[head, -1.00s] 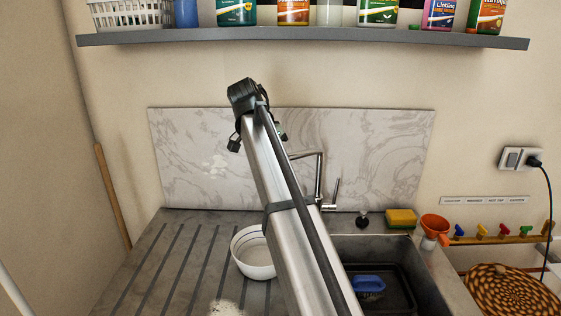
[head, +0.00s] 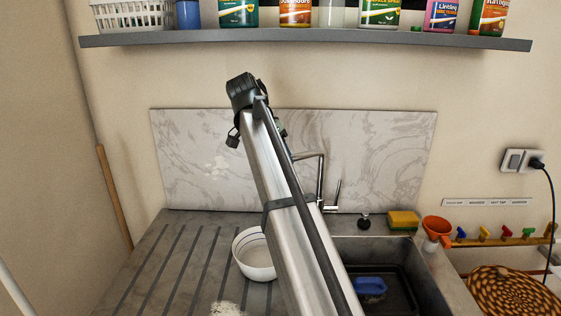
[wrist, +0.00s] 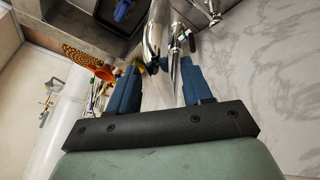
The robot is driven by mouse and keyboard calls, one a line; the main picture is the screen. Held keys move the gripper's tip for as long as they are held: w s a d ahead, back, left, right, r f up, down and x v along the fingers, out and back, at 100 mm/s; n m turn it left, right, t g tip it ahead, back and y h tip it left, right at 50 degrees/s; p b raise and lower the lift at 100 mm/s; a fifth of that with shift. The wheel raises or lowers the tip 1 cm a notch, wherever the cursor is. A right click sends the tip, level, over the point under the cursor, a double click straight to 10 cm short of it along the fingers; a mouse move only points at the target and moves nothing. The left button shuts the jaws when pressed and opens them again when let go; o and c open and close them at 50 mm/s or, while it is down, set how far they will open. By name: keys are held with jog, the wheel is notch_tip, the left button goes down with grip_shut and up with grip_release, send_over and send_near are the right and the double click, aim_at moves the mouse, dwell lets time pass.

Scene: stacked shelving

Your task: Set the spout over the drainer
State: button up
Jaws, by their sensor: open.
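The chrome spout (head: 307,155) is on the tap behind the sink, with its tall post to the right of my arm; its left part is hidden behind my arm. In the wrist view the chrome tap pipe (wrist: 154,38) reaches down toward the gap between my fingers. My gripper (wrist: 160,76) is open, with its two blue fingers apart and nothing held; I cannot tell whether the pipe lies between the tips or just beyond them. The drainer (head: 178,262) is the grooved grey board left of the sink.
A white bowl (head: 252,256) stands on the drainer beside my arm. The sink (head: 385,247) holds a dark tray and a blue brush (head: 370,286). A loaded shelf (head: 300,37) hangs above.

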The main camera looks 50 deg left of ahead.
jog(key=v, duration=0.5)
jog(key=shift+s+a+r, duration=0.1)
jog(key=shift+s+r, duration=0.05)
jog(key=shift+r, duration=0.25)
